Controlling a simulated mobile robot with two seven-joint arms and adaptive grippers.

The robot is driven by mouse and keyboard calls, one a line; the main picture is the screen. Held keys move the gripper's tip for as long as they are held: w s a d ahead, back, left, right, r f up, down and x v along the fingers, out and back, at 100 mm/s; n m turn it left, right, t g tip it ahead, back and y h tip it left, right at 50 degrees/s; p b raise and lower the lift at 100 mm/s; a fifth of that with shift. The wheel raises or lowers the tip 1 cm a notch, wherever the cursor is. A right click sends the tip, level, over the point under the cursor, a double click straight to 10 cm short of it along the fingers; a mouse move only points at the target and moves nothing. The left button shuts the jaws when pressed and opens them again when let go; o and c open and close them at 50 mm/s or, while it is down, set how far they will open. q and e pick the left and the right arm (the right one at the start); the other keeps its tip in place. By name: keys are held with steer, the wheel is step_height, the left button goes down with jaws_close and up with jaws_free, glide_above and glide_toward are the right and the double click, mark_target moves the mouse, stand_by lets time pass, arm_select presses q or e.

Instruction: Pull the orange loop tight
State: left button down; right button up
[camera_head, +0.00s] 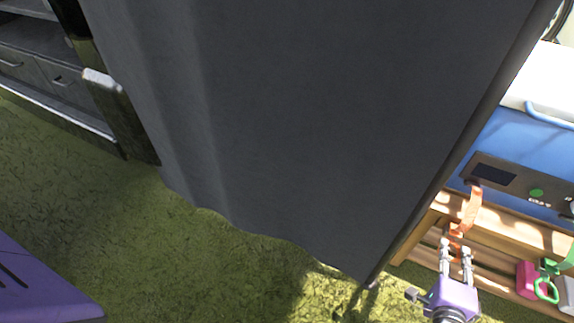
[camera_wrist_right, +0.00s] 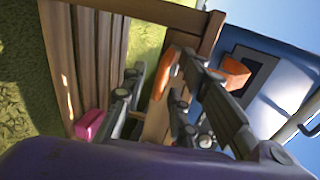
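The orange loop (camera_head: 456,230) hangs at the lower end of an orange strap (camera_head: 472,207) on the front of a blue unit at the right. My right gripper (camera_head: 456,243) is just below it, with its two fingers apart and the loop at or just beyond the tips. In the right wrist view the fingers (camera_wrist_right: 155,75) are also apart; the orange loop (camera_wrist_right: 165,72) shows near the tips and more orange strap (camera_wrist_right: 235,73) beyond. Whether a finger touches the loop, I cannot tell. My left gripper is not in view.
The blue unit (camera_head: 540,140) with a dark panel (camera_head: 515,187) stands on a slatted wooden bench (camera_head: 425,235). A pink block (camera_head: 527,279) and a green loop (camera_head: 546,289) are right of my gripper. A large dark curtain (camera_head: 300,120) fills the middle; grass lies below.

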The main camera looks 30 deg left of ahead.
steer(key=shift+c, duration=0.4)
jaws_close()
steer(key=shift+s+f, duration=0.1)
